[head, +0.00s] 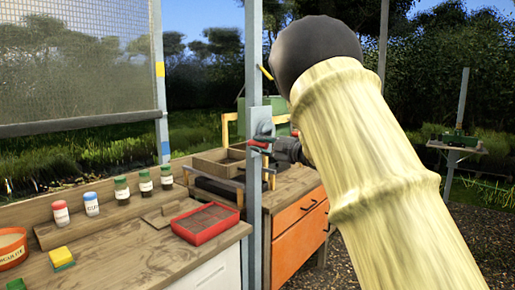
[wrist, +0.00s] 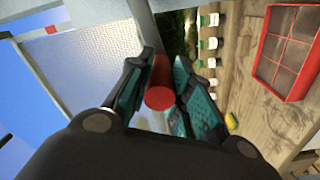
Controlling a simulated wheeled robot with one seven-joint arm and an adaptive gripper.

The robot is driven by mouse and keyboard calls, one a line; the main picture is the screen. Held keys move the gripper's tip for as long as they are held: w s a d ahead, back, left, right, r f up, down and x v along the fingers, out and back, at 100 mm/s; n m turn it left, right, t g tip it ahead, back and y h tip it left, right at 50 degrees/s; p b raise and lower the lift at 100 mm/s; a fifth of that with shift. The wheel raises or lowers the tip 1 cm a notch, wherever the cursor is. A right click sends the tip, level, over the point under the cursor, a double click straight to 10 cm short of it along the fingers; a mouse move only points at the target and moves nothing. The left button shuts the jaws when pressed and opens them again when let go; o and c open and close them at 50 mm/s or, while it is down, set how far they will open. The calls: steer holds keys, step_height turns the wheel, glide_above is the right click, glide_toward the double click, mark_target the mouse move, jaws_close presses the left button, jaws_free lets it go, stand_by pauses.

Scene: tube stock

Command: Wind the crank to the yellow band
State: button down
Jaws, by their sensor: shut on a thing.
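The crank is on the grey post in the middle of the head view, with a red handle (head: 260,144) beside a grey plate (head: 263,122). My gripper (wrist: 160,92) is shut on the red handle (wrist: 159,98), whose round end shows between the teal-padded fingers in the wrist view. In the head view my arm covers part of the gripper. The mesh screen (head: 75,65) hangs at the left. Its dark bottom bar (head: 80,124) is level with a part of the left post between the yellow band (head: 160,69) above and a blue band (head: 165,148) below.
A wooden bench (head: 120,235) at the left carries several small jars, a red tray (head: 205,222) and a yellow sponge (head: 61,257). Behind the post stands a cabinet with orange drawers (head: 298,222). A small stand (head: 455,142) is far right.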

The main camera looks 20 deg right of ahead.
steer(key=shift+f, duration=1.05)
steer(key=c, duration=1.3)
jaws_free()
steer(key=shift+o, duration=0.2)
steer(key=shift+d+r, duration=0.1)
steer(key=shift+r, duration=0.15)
steer(key=shift+r, duration=0.1)
steer(key=shift+s+r, duration=0.1)
steer(key=shift+s, duration=0.05)
steer(key=v, duration=1.1)
steer(key=shift+s+d, duration=0.25)
steer(key=shift+d, duration=0.05)
